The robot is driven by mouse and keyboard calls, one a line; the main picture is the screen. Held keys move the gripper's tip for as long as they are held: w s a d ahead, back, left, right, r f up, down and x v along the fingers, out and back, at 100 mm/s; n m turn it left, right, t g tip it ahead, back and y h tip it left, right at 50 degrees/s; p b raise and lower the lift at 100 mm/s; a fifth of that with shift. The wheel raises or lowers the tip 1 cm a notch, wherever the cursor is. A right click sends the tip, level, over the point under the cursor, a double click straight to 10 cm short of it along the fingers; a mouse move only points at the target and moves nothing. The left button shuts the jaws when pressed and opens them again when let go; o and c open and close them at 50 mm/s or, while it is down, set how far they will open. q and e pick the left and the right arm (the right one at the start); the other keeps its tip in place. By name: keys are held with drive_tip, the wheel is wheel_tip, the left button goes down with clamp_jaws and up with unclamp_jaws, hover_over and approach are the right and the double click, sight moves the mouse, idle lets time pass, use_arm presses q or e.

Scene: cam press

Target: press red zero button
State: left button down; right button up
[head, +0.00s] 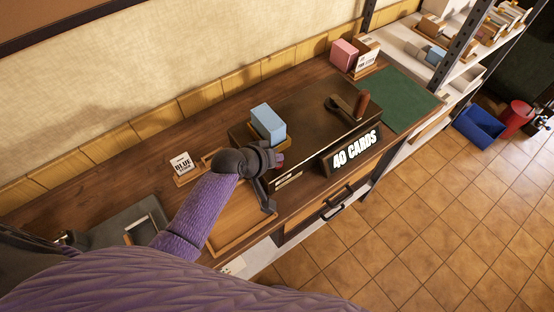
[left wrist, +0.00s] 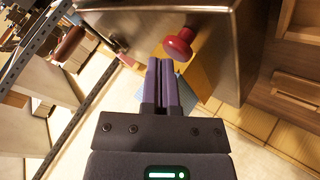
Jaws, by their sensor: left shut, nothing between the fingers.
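The red button (left wrist: 179,44) shows in the left wrist view as a round red knob on a short stem on the metal face of the press. My left gripper (left wrist: 161,64) is shut and empty, its purple fingertips just left of and below the button in that view. I cannot tell whether they touch it. In the head view my left gripper (head: 276,159) is at the near left part of the dark press (head: 312,115), and the button cannot be made out there. The press has a lever with a brown handle (head: 361,103) and a sign reading "40 CARDS" (head: 356,148).
A blue card block (head: 268,121) sits in a holder on the press. A wooden tray (head: 240,226) and a "BLUE" card stand (head: 182,166) are at left. A green mat (head: 405,100) and pink block (head: 344,54) are at right. Shelves (head: 463,55) stand beyond the wooden counter.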

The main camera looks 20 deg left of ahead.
use_arm(q)
drive_tip(key=shift+f+b, duration=0.5)
drive_tip(key=shift+f, duration=0.15)
idle(0.4)
drive_tip(key=shift+r, duration=0.1)
drive_tip(key=shift+r+p, duration=1)
drive_tip(key=shift+p, duration=0.2)
drive_tip(key=shift+r, duration=0.1)
wheel_tip(320, 180, up, 5)
drive_tip(key=p, duration=0.5)
drive_tip(key=shift+p, duration=0.3)
